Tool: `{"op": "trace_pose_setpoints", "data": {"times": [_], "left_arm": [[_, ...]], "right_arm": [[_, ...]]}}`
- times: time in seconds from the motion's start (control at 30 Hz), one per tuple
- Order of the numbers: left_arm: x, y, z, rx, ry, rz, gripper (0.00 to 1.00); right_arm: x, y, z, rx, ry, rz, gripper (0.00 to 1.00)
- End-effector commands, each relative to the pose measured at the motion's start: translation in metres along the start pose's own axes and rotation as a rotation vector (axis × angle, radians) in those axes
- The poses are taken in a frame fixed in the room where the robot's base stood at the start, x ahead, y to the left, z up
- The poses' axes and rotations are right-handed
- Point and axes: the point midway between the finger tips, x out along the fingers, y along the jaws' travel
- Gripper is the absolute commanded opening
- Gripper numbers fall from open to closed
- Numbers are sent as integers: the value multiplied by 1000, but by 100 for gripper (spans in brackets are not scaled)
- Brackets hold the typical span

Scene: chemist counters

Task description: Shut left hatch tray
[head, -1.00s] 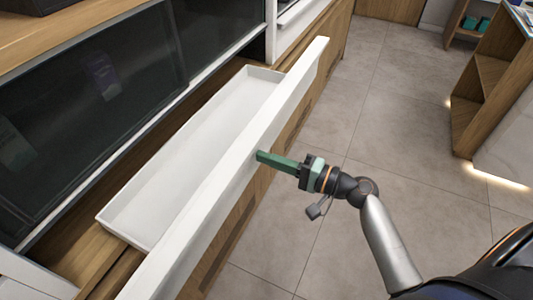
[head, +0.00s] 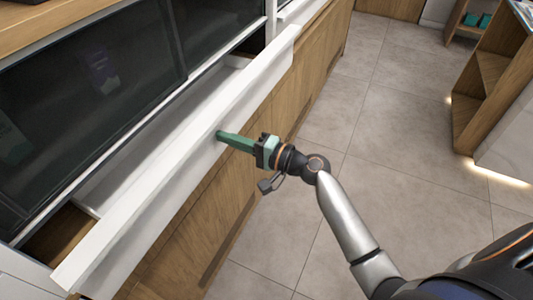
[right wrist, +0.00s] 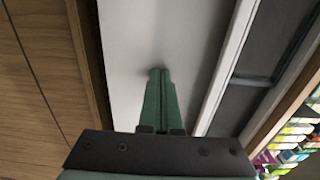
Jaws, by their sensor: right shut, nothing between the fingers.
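The left hatch tray (head: 185,150) is a long white drawer with a tall white front panel, below dark glass in the head view. It stands partly out of the wooden counter, with a narrow strip of its inside showing behind the panel. My right gripper (head: 219,135) has green fingers, shut and empty, with the tips at the outer face of the panel. In the right wrist view the shut fingers (right wrist: 158,75) point at the white panel and seem to touch it. My left gripper is not in view.
Dark glass panes (head: 90,80) stand behind the tray. The wooden counter front (head: 215,215) lies below it. Grey tiled floor (head: 370,120) is clear to the right. A wooden shelf unit (head: 490,90) stands at the far right.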

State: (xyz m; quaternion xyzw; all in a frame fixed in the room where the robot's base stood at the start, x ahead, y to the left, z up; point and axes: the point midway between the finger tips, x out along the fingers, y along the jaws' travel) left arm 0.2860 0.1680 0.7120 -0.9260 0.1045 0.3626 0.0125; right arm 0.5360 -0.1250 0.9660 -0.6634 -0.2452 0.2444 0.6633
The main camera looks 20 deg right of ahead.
Motion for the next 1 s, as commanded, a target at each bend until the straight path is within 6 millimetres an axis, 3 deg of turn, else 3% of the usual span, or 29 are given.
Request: {"op": "trace_pose_setpoints", "data": {"times": [0.03, 0.2, 0.4, 1.0], "left_arm": [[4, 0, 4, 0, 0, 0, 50], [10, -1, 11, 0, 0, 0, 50], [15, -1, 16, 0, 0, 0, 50], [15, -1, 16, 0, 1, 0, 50]], "right_arm": [[15, 1, 0, -1, -2, -4, 0], [53, 2, 0, 0, -2, -2, 0], [79, 1, 0, 0, -1, -1, 0], [89, -3, 0, -1, 3, -6, 0]]}}
